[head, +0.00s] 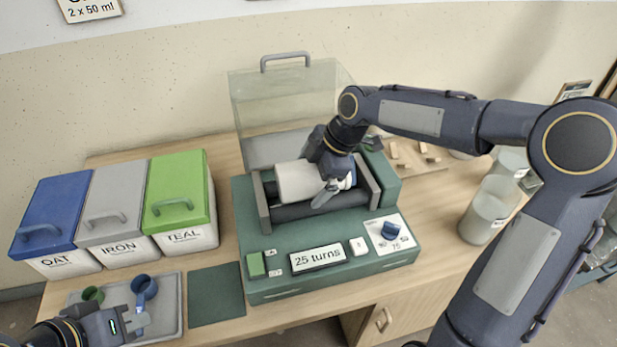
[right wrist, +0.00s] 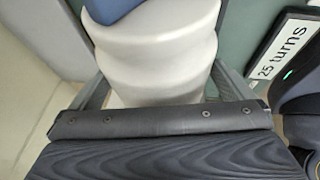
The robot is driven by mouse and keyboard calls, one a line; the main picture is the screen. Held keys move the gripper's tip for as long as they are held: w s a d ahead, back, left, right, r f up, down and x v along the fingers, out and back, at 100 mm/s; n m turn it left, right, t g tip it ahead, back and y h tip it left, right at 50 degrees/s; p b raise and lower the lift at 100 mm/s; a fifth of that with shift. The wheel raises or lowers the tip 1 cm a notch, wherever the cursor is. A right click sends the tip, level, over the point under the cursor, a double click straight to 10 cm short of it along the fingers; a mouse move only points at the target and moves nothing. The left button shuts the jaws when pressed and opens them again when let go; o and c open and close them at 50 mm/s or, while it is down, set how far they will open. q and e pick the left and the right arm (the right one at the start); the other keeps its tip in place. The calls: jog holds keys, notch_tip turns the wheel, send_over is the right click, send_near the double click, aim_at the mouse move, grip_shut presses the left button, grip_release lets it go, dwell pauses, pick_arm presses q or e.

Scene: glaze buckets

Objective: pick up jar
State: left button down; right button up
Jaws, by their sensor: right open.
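The white jar (head: 298,182) lies on its side on the dark rollers of the green mill (head: 262,287). My right gripper (head: 346,170) is over the jar's right part from above, with its fingers open on either side of it. In the right wrist view the jar (right wrist: 155,60) fills the space between the fingers, with a blue part (right wrist: 112,8) at the top edge. I cannot tell whether either finger touches it. My left gripper (head: 138,322) is at the lower left by the grey tray; its jaw opening is unclear.
The mill's clear cover (head: 275,105) stands raised behind the rollers. Blue, grey and green-lidded bins (head: 180,190) stand at left. A tray (head: 170,310) holds a blue scoop (head: 145,287) and a green scoop (head: 93,294). Translucent containers (head: 488,210) stand at right. A green mat (head: 216,295) is bare.

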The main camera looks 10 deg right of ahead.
jog(key=c, duration=1.1)
jog(key=shift+w+r, duration=0.1)
jog(key=shift+c, duration=0.5)
jog(key=shift+r, duration=0.1)
jog(key=shift+r, duration=0.3)
notch_tip(320, 180, up, 2)
jog(key=s+a+r, duration=0.4)
jog(key=s+r, duration=0.6)
jog(key=s, duration=0.4)
notch_tip(320, 180, up, 9)
jog(key=p, duration=0.6)
jog(key=shift+w+d, duration=0.15)
jog(key=shift+w, duration=0.05)
